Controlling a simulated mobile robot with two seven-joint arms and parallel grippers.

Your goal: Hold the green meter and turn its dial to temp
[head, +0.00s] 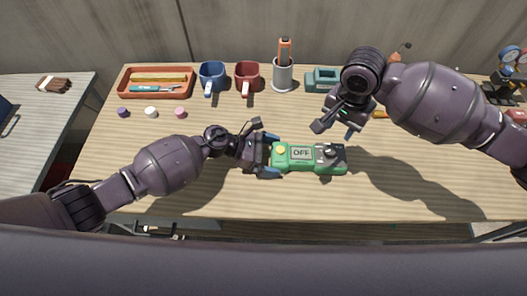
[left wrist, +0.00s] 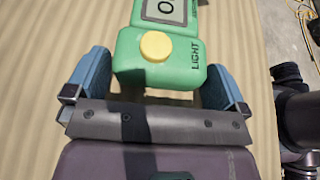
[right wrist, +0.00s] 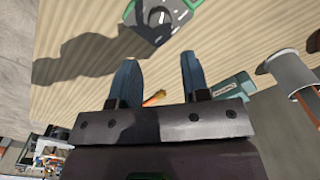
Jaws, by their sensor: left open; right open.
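The green meter (head: 296,167) lies flat on the wooden table, its screen (head: 301,153) reading "OFF". Its dark dial (head: 329,152) is at the right end, its yellow button (head: 281,150) at the left end. My left gripper (head: 269,158) is open at the left end; in the left wrist view the meter's "LIGHT" end (left wrist: 155,75) is between the fingers, with gaps on both sides. My right gripper (head: 337,129) is open and empty, above and behind the dial end. The right wrist view shows the dial (right wrist: 160,14) beyond the fingertips, partly cut off at the top.
A red tray (head: 122,92) with tools, a blue mug (head: 212,76), a red mug (head: 247,76) and a grey cup (head: 283,78) stand along the back. Small purple, white and pink caps lie at left. A teal object (head: 322,78) is behind my right arm. The front table is clear.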

